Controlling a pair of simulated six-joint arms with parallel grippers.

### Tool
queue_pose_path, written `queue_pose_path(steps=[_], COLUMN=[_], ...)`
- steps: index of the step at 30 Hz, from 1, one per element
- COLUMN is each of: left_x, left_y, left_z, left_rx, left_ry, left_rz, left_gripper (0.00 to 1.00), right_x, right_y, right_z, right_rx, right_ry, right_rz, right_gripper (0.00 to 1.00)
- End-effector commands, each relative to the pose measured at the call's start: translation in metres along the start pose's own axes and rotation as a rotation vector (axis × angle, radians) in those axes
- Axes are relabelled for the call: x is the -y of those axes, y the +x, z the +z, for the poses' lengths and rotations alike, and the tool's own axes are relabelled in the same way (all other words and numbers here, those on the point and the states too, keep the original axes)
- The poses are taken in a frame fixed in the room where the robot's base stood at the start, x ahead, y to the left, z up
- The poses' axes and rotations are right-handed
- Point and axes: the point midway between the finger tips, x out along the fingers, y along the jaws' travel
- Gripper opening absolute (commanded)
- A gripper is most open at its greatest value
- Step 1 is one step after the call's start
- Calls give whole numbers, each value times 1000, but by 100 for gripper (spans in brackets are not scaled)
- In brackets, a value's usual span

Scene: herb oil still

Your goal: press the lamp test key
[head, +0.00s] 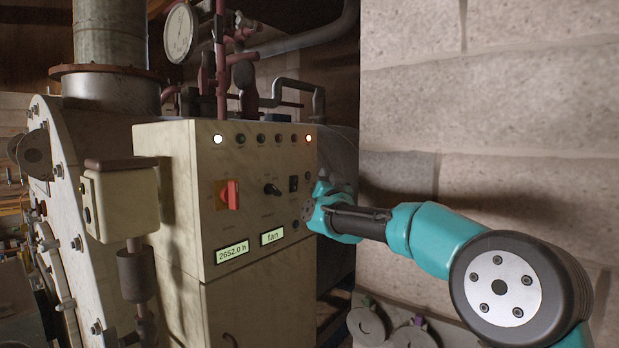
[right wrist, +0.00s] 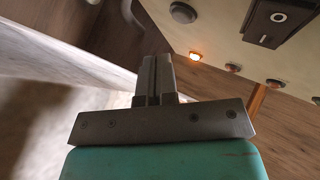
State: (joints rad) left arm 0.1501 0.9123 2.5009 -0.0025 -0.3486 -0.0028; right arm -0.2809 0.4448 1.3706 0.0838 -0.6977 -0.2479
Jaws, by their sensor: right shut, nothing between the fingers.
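The cream control panel (head: 250,165) stands in the middle of the head view. A small round button (head: 307,176) sits near its right edge, under the lit orange lamp (head: 308,138); it also shows as a grey round button (right wrist: 183,12) in the right wrist view. I cannot read a label on it, so I cannot confirm it is the lamp test key. My right gripper (head: 316,209) is beside the panel's right edge, below that button. In the right wrist view its fingers (right wrist: 157,72) are shut and empty, and the tips appear apart from the button. My left gripper is out of view.
A black rocker switch (head: 293,183), black selector knob (head: 272,190) and red rotary switch (head: 231,194) are on the panel. Its lamp row has a lit white lamp (head: 218,139) at left. A block wall (head: 490,110) stands to the right. Pipes rise behind the panel.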

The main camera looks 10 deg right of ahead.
Motion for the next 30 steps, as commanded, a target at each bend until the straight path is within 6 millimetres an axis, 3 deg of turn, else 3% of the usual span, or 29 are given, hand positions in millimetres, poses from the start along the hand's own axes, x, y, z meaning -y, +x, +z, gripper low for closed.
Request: queue_pose_path(steps=[13, 30], left_x=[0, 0], left_y=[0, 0], left_z=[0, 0], left_rx=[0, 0], left_ry=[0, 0], left_rz=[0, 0], left_gripper=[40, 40], right_x=[-17, -18], right_y=[-24, -25], right_z=[-17, -18], right_rx=[1, 1], right_ry=[0, -1], right_rz=[-1, -1], right_gripper=[0, 0])
